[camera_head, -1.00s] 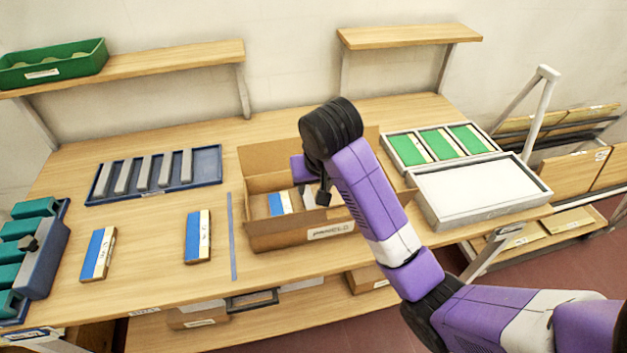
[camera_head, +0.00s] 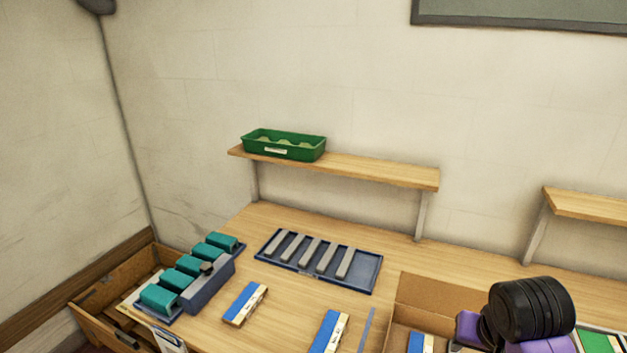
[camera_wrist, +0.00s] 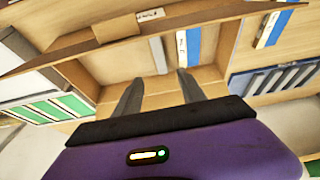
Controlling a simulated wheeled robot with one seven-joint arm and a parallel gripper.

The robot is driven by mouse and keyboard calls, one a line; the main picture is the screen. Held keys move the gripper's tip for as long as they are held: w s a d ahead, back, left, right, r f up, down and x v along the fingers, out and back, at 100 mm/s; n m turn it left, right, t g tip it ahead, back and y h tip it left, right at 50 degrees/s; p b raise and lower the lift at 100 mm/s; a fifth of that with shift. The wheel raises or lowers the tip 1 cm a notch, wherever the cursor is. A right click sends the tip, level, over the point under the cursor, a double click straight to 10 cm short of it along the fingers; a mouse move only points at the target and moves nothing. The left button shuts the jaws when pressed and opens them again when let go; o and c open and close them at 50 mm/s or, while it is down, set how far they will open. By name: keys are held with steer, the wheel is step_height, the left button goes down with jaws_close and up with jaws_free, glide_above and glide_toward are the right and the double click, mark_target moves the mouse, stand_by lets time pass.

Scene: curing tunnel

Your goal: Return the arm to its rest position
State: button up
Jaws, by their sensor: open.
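My arm, purple with a black joint, shows at the lower right of the head view, in front of the cardboard box (camera_head: 425,295). My gripper (camera_wrist: 155,84) shows in the wrist view with its two grey fingers apart and nothing between them. The fingers point over the open cardboard box (camera_wrist: 115,62). In the head view the fingers are hidden. A blue and white block (camera_head: 420,343) stands in the box.
Two blue and white blocks (camera_head: 245,303) (camera_head: 329,331) lie on the table. A blue tray (camera_head: 370,272) holds several grey bars. Teal pieces sit in a rack (camera_head: 208,288) at left. A green bin (camera_head: 284,145) is on the shelf (camera_head: 385,172). A blue strip (camera_head: 366,330) marks the table.

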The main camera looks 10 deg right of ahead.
steer(key=w+a+r+n+t, duration=0.1)
steer(key=w+a+r+t, duration=0.1)
steer(key=w+r+t, duration=0.6)
steer(key=s+a+f+n+t+y+b, duration=0.1)
steer(key=s+a, duration=0.4)
steer(key=s, duration=0.7)
steer(key=s+a+f+n+t+b, duration=0.1)
steer(key=s+a+f, duration=0.4)
steer(key=s, duration=0.8)
steer(key=s+a+f+n+t+y+b, duration=0.1)
steer(key=s+a+f+n+b, duration=0.1)
steer(key=s, duration=1)
steer(key=a+f+n, duration=0.1)
steer(key=a+f, duration=0.1)
steer(key=a, duration=0.1)
steer(key=shift+s+a+f+n+y+b, duration=0.25)
steer(key=shift+s+f+n+y+b, duration=0.05)
steer(key=shift+b, duration=0.1)
